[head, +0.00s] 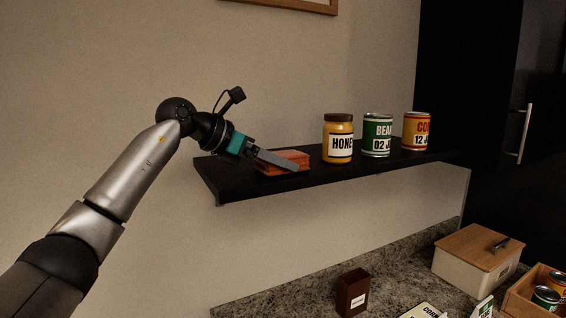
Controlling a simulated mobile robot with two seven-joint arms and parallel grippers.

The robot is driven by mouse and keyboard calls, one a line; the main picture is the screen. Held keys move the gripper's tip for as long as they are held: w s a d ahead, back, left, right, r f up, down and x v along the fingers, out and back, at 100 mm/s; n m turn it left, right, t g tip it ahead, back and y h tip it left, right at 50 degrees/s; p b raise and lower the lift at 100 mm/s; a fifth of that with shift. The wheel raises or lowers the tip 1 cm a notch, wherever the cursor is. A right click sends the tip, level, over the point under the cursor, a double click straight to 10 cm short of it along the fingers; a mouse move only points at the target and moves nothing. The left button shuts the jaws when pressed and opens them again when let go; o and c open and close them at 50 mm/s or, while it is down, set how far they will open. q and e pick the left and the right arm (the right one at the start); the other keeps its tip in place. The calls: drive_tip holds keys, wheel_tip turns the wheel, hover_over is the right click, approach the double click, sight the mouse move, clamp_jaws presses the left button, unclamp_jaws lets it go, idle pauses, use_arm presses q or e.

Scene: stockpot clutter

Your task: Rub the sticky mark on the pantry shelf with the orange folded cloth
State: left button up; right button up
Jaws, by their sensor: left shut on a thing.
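The orange folded cloth (290,158) is at the left part of the dark pantry shelf (226,185). My left gripper (290,166) comes in from the left, tilted down, and is shut on the cloth. The cloth looks low against the shelf top; I cannot tell how firmly it touches. I cannot see the sticky mark; the cloth and gripper hide part of the shelf there. My right gripper is not in view.
On the shelf, right of the cloth, stand a honey jar (338,140), a green can (377,136) and a yellow-orange can (416,131). Below, the granite counter (300,300) holds a brown box (353,293), a wood-lidded bin (470,262) and a wooden crate (520,300).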

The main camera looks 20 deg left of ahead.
sight(259, 172)
use_arm(q)
drive_tip(key=shift+s+a, duration=0.65)
drive_tip(key=shift+s, duration=0.1)
drive_tip(key=shift+s+a+f+b, duration=0.15)
drive_tip(key=shift+s+a+b, duration=0.45)
drive_tip(key=shift+s+a, duration=0.3)
drive_tip(key=shift+s+a+f+b, duration=0.1)
drive_tip(key=shift+s+a+b, duration=0.5)
drive_tip(key=shift+s+a, duration=0.25)
drive_tip(key=shift+s+a+r+b, duration=0.1)
drive_tip(key=shift+s+a+b, duration=0.1)
drive_tip(key=shift+s+a, duration=0.3)
drive_tip(key=shift+s+a+r+b, duration=0.15)
drive_tip(key=shift+s+a, duration=0.1)
drive_tip(key=shift+s, duration=0.3)
drive_tip(key=shift+f, duration=0.1)
drive_tip(key=shift+r+p, duration=1.35)
drive_tip(key=shift+r, duration=0.05)
drive_tip(key=shift+s+d+f+b, duration=0.15)
drive_tip(key=shift+s+d+b, duration=0.25)
drive_tip(key=shift+d+b, duration=0.1)
drive_tip(key=s+d+b, duration=0.3)
drive_tip(key=s+d, duration=0.9)
drive_tip(key=d, duration=0.2)
drive_tip(key=shift+s, duration=0.25)
